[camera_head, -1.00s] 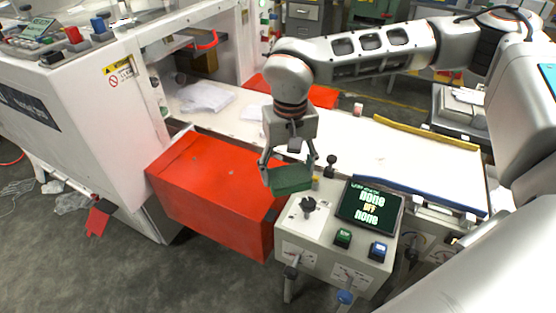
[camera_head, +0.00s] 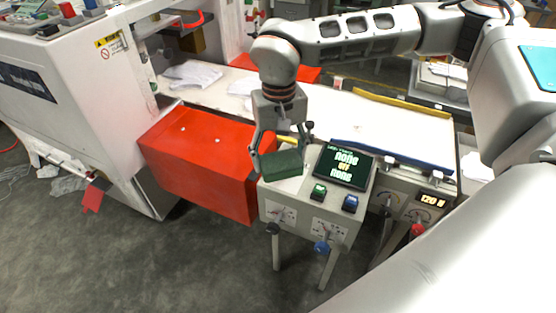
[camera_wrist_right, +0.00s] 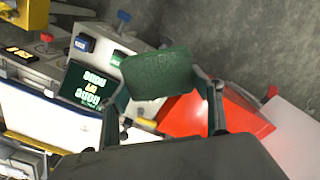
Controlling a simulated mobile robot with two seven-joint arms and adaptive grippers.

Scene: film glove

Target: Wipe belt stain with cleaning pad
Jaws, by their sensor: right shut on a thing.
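The green cleaning pad (camera_head: 281,166) is held between the fingers of my right gripper (camera_head: 279,160), which is shut on it. In the head view the pad appears in front of the control box's left part; its exact height above the box is unclear. In the right wrist view the pad (camera_wrist_right: 158,72) sits flat-faced between the two fingers (camera_wrist_right: 166,95). The white belt (camera_head: 400,130) runs behind the gripper, and the pad appears apart from it. I cannot clearly make out a stain. My left gripper is not in view.
The control box (camera_head: 300,208) has a screen (camera_head: 345,165), buttons and knobs. A red-orange box (camera_head: 195,165) stands left of it. White cloth-like pieces (camera_head: 192,75) lie on the belt's far left. A yellow rail (camera_head: 405,110) and blue rail (camera_head: 390,160) edge the belt.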

